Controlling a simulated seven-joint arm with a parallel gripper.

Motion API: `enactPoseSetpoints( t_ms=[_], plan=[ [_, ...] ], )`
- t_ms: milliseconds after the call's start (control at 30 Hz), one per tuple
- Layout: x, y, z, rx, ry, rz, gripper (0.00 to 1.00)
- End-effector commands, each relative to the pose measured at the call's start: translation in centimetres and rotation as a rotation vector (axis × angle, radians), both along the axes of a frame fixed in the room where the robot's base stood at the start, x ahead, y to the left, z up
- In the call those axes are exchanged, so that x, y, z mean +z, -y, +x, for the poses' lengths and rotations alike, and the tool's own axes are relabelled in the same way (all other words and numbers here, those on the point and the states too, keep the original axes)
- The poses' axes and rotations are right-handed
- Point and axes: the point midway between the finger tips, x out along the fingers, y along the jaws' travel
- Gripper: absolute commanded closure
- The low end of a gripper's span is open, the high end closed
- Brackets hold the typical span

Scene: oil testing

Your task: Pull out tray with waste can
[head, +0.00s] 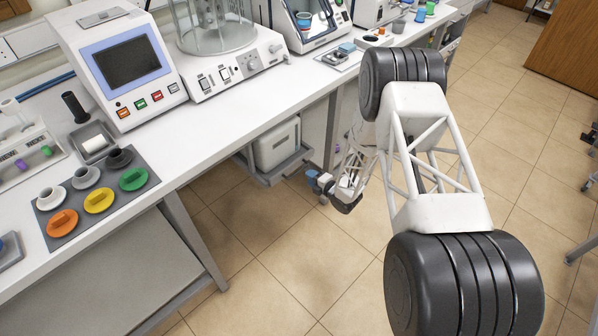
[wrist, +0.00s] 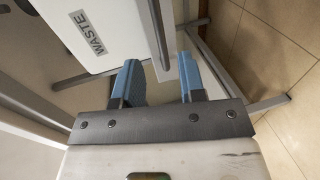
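The waste can (head: 277,146) is a pale box on a grey tray (head: 287,170) under the bench in the head view. Its white side with the WASTE label (wrist: 88,32) fills the upper left of the wrist view. My gripper (head: 314,178) is low, just right of the tray's front corner in the head view. In the wrist view my gripper (wrist: 161,70) has its two blue fingers apart. A grey edge of the tray (wrist: 157,35) reaches into the space between them, with gaps visible on both sides. Whether a finger touches it cannot be told.
The white bench (head: 225,105) is above the tray, with a bench leg (head: 332,125) close to my gripper. Instruments and a mat with coloured lids (head: 97,196) stand on top. The tiled floor (head: 265,250) in front of the tray is clear.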

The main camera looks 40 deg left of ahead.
Motion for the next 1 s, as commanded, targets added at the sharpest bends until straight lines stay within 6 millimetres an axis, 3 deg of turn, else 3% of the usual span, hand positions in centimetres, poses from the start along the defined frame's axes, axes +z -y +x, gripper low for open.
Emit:
enactPoseSetpoints(
  t_ms=[700,1000],
  plan=[
    [-1.4,-6.3,-0.1,0.000,0.000,0.000,0.63],
    [-1.5,-7.4,0.0,0.000,0.000,0.000,0.63]
  ],
)
